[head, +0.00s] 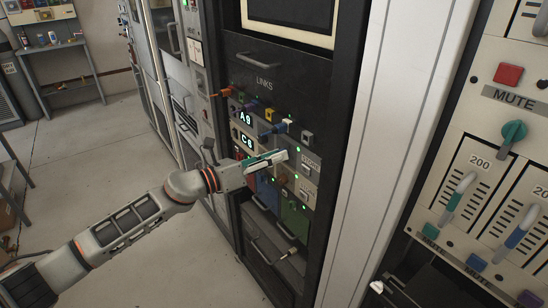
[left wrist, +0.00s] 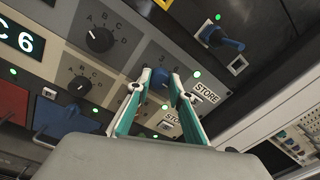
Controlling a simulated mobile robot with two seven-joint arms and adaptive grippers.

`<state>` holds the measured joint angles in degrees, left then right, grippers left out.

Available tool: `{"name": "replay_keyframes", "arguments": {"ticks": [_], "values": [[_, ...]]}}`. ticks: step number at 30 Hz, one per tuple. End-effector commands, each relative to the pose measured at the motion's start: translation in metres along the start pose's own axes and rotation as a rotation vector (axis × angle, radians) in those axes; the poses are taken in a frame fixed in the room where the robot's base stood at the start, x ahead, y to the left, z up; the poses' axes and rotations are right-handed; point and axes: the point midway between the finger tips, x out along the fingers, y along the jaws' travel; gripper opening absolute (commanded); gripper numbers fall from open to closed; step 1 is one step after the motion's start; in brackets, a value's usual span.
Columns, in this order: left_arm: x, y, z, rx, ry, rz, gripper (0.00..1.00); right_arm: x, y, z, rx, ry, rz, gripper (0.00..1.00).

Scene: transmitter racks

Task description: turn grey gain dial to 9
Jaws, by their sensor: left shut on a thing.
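My left gripper (head: 284,155) reaches the front of the dark rack in the head view. In the left wrist view its two teal-and-white fingers (left wrist: 161,74) stand on either side of a blue dial (left wrist: 160,82) and are shut on it. The dial's scale is mostly covered by the fingers, so I cannot read its setting. I see no dial clearly marked gain, and no grey dial that I can pick out.
Two black dials with letter scales (left wrist: 99,40) (left wrist: 80,86) sit left of the fingers. STORE labels (left wrist: 206,88) are close on the right. Plugged cables (head: 221,92) stick out above. A panel with a green knob (head: 513,131) and sliders stands at the right. Floor (head: 90,150) is open at left.

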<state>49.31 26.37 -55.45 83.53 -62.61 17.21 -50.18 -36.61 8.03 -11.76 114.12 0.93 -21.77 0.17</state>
Motion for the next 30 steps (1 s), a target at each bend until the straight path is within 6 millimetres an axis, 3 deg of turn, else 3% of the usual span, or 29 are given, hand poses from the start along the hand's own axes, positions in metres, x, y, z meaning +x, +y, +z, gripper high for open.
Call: {"name": "replay_keyframes", "arguments": {"ticks": [7,8,9,10,22,30], "values": [[0.0,0.0,-0.003,0.0,0.003,0.0,0.0,0.0,0.0,0.0,0.0,0.0,0.0,0.4],[0.0,0.0,-0.003,0.0,0.003,0.0,0.26,0.0,0.0,0.0,0.0,0.0,0.0,0.4],[0.0,0.0,-0.002,0.0,0.003,0.0,0.36,0.0,0.0,0.0,0.0,0.0,0.0,0.4],[0.0,0.0,-0.002,0.0,0.003,0.0,0.38,0.0,0.0,0.0,0.0,0.0,0.0,0.4],[-0.005,0.001,-0.001,-0.001,0.001,0.001,0.38,0.001,0.001,0.001,-0.003,0.0,-0.001,0.4],[-0.05,0.002,-0.002,-0.002,0.002,0.003,0.38,0.0,0.0,0.001,-0.001,-0.002,-0.001,0.4]]}}
